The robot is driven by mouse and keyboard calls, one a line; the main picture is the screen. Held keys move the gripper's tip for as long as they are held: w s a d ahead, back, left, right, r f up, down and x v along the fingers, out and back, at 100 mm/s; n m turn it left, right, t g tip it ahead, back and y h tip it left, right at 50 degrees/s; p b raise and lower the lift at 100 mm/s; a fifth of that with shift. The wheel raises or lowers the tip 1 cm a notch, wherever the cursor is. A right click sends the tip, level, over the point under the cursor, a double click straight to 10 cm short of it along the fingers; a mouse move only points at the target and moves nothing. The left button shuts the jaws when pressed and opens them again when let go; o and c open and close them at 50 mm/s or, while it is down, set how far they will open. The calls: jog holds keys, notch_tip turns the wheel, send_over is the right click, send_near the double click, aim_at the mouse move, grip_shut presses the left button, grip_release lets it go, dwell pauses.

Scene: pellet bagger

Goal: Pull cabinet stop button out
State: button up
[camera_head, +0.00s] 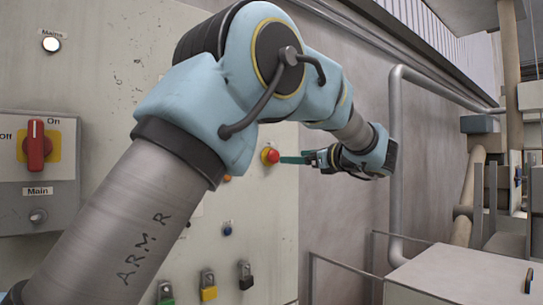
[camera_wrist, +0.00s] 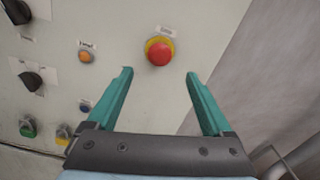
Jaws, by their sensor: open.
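The cabinet stop button is a red mushroom head on a yellow collar, on the pale cabinet face, and shows in the head view (camera_head: 270,156). In the wrist view the stop button (camera_wrist: 160,51) sits beyond the fingertips, about midway between them. My gripper (camera_wrist: 160,72) is open and empty, with its teal fingers spread to either side of the button's line. In the head view my gripper (camera_head: 283,159) comes from the right, its fingertips close to the button. Whether a finger touches the button cannot be told.
An orange button (camera_wrist: 86,57) and black knobs (camera_wrist: 31,80) are on the cabinet left of the stop button. Padlocks in green, yellow and black hang lower on the panel (camera_head: 208,285). A red main switch (camera_head: 37,146) is at far left. A grey pipe (camera_head: 396,150) runs along the wall at right.

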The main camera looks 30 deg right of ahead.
aim_at(275, 157)
jog(key=w+p, duration=0.1)
jog(key=w, duration=0.2)
jog(key=w+a+p, duration=0.1)
jog(key=w, duration=0.1)
jog(key=w+p, duration=0.1)
jog(key=w, duration=0.2)
jog(key=shift+w+a, duration=0.35)
jog(key=shift+c, duration=0.2)
grip_shut()
dwell(0.3)
